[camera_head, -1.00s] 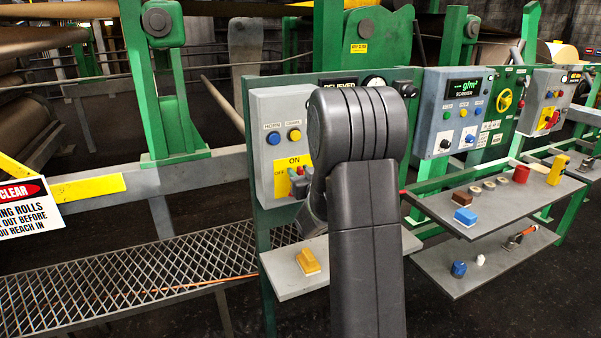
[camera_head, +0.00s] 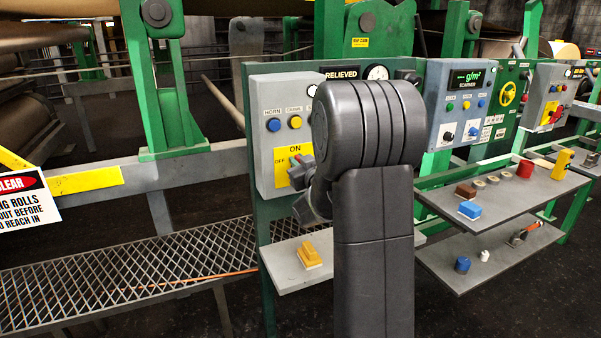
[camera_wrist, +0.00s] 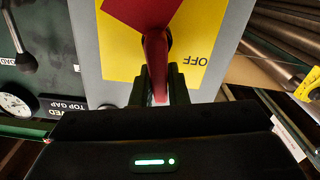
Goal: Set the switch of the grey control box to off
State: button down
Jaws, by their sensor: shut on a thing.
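The grey control box (camera_head: 260,130) is mounted on a green panel in the middle of the head view, partly hidden by my arm. Its yellow plate (camera_head: 282,178) has ON at the top and OFF at the left. In the wrist view the yellow plate (camera_wrist: 118,65) is upside down, with OFF at the right. The red switch handle (camera_wrist: 157,68) stands in front of the plate. My gripper (camera_wrist: 158,86) is shut on the handle, one dark finger on each side. In the head view my gripper (camera_head: 300,172) is small at the plate, and the handle's exact angle is unclear.
Blue and yellow buttons (camera_head: 284,124) sit above the plate. A shelf (camera_head: 280,272) below holds a yellow block (camera_head: 310,255). Another control box (camera_head: 440,105) and shelves (camera_head: 500,212) with small objects stand to the right. A mesh walkway (camera_head: 130,275) lies left.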

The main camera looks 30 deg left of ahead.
jog(key=n+b, duration=0.2)
jog(key=b, duration=0.2)
jog(key=s+a+f+n+b, duration=0.1)
jog(key=n+b, duration=0.2)
jog(key=b, duration=0.2)
jog(key=f+n+b, duration=0.1)
jog(key=n+b, duration=0.2)
jog(key=b, duration=0.1)
jog(key=shift+s+a, duration=0.15)
jog(key=shift+s, duration=0.15)
jog(key=n+b, duration=0.1)
jog(key=b, duration=0.1)
jog(key=f+n+b, duration=0.1)
jog(key=n+b, duration=0.1)
jog(key=b, duration=0.1)
jog(key=shift+s+a+n, duration=0.15)
jog(key=shift+n, duration=0.15)
jog(key=n+b, duration=0.3)
jog(key=shift+s+f+n+b, duration=0.1)
jog(key=shift+f+n+b, duration=0.2)
jog(key=shift+n, duration=0.1)
jog(key=c, duration=1.4)
grip_release()
jog(key=shift+a, duration=0.1)
jog(key=shift+c, duration=0.2)
jog(key=shift+r, duration=0.1)
